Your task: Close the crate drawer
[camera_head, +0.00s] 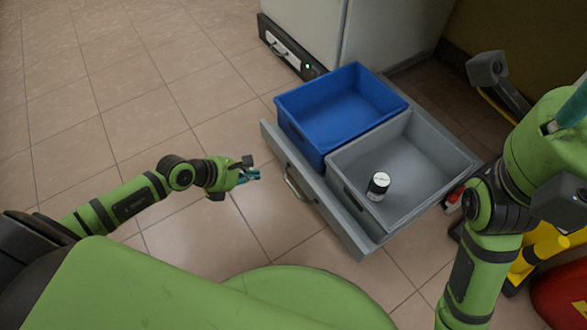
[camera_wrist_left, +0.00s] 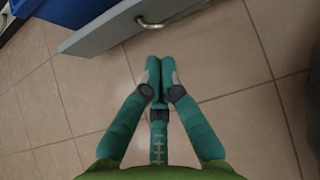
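The crate drawer (camera_head: 346,228) is pulled out, with a grey front panel and a metal bar handle (camera_head: 296,184). It holds a blue crate (camera_head: 313,136) and a grey crate (camera_head: 352,197). My left gripper (camera_head: 256,174) is just left of the handle, apart from it. In the left wrist view, its teal fingertips (camera_wrist_left: 160,72) meet with nothing between them, below the drawer front (camera_wrist_left: 98,34) and handle (camera_wrist_left: 172,18). My right arm comes down at the right of the head view; its gripper is not clearly visible.
A white-and-black container (camera_head: 378,186) stands in the grey crate. A white cabinet (camera_head: 375,35) stands behind the drawer. A red and yellow object (camera_head: 560,290) is at the lower right. The tiled floor (camera_head: 110,90) at left is clear.

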